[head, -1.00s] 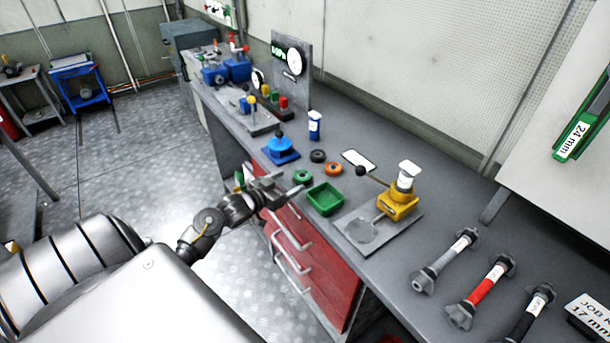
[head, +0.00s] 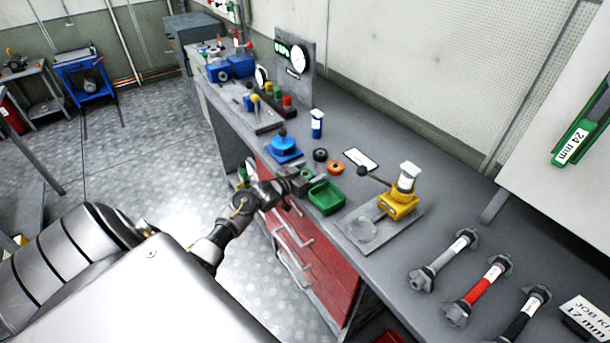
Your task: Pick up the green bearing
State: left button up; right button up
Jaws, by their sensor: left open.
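The green bearing (head: 308,173) is a small ring lying on the grey workbench, near its front edge. It is partly hidden by my left gripper (head: 303,181). My left gripper reaches in from the bench's front edge, open, with its fingers right at the bearing. Whether the fingers are around the bearing or only above it, I cannot tell. My right gripper is not in view.
A green tray (head: 326,204) stands just right of my left gripper. An orange ring (head: 335,167) and a black ring (head: 320,155) lie behind the bearing. A blue device (head: 284,147) stands to the left, a yellow press (head: 399,204) to the right.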

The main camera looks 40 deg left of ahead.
aim_at(309, 171)
pick_arm(q)
jog(key=shift+s, duration=0.1)
jog(key=c, duration=1.1)
jog(key=shift+r, duration=0.15)
jog(key=shift+r, duration=0.25)
notch_tip(309, 171, up, 2)
jog(key=shift+r+b, duration=0.1)
jog(key=shift+b, duration=0.7)
jog(key=s+r, duration=0.4)
jog(key=r, duration=0.1)
jog(key=shift+s+a+r, duration=0.15)
jog(key=shift+s+a, duration=0.05)
jog(key=shift+a, duration=0.1)
jog(key=s+r+b, duration=0.1)
jog(key=s+r, duration=0.1)
jog(key=s, duration=0.2)
jog(key=s+a+r, duration=0.1)
jog(key=s+r, duration=0.1)
jog(key=s, duration=0.3)
jog(key=shift+s+a+r+b, duration=0.15)
jog(key=shift+s+r+b, duration=0.05)
jog(key=shift+r+b, duration=0.2)
